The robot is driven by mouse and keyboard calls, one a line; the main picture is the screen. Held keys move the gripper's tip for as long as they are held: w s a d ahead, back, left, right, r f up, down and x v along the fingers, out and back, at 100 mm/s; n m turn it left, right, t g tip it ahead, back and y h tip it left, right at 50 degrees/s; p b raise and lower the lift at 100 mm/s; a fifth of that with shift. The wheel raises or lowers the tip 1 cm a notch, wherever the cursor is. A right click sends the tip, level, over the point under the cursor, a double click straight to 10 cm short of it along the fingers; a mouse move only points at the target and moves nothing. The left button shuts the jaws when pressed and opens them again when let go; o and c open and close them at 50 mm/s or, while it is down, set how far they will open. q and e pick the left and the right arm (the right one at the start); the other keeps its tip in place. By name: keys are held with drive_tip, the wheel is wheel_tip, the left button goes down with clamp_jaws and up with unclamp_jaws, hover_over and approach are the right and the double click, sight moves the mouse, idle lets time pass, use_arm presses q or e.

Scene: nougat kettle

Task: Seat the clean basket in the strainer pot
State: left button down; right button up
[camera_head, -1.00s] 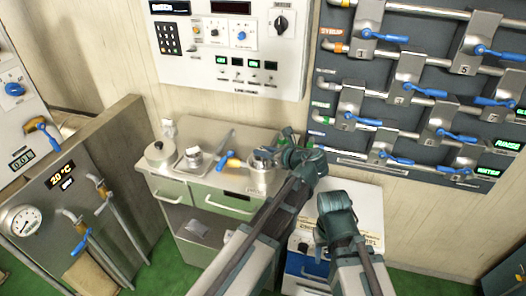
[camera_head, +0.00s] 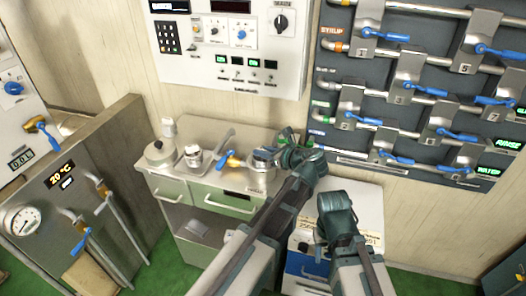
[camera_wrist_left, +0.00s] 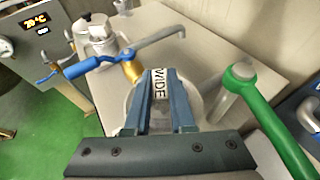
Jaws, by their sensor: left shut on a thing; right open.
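My left gripper (camera_head: 283,157) is over the right end of the counter. In the left wrist view its fingers (camera_wrist_left: 160,85) are shut on a small part with a white tag reading "WIDE". A round pale vessel (camera_wrist_left: 209,88) lies beneath the fingers, mostly hidden by them. In the head view a round metal pot (camera_head: 263,162) stands just left of this gripper. I cannot tell basket from pot here, or whether the basket is seated. My right gripper (camera_head: 337,215) is open and empty, in front of the white cabinet.
A blue-handled brass valve (camera_head: 231,161) and a jar (camera_head: 193,155) are left of the pot. A green handle (camera_wrist_left: 265,115) is close right of my left fingers. Valve pipes (camera_head: 410,95) line the wall.

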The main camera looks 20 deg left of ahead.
use_arm(q)
drive_tip(key=shift+f+b, duration=1.15)
drive_tip(key=shift+f, duration=0.1)
idle(1.4)
idle(0.4)
drive_tip(key=c, duration=0.6)
unclamp_jaws()
drive_tip(key=shift+o, duration=0.4)
drive_tip(key=shift+r+p, duration=4.05)
drive_tip(key=shift+p, duration=0.05)
